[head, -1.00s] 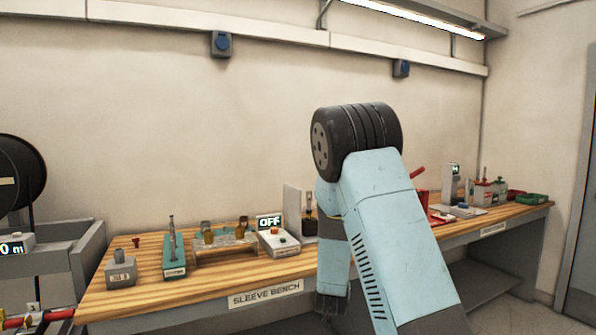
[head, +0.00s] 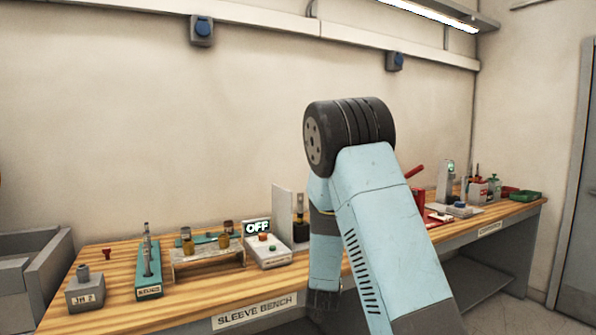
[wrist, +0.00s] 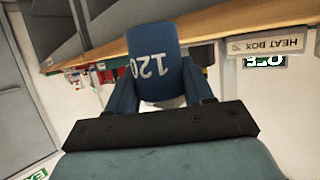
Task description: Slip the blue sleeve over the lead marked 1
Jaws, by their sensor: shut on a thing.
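The blue sleeve (wrist: 154,62), a short tube printed with a white 120, is in the wrist view. My gripper (wrist: 160,88) is shut on it, with a dark blue finger on each side. The sleeve sticks out past the fingers, and its far end is hidden. In the head view my arm hides the gripper and the sleeve. I cannot make out a lead marked 1 in either view now.
The wooden sleeve bench (head: 120,318) runs along the wall. On it stand a grey block (head: 85,293), a teal stand (head: 149,291), a jar rack (head: 208,258) and an OFF box (head: 270,255). A red tool (head: 416,198) is further right. The wrist view shows a heat box label (wrist: 267,44).

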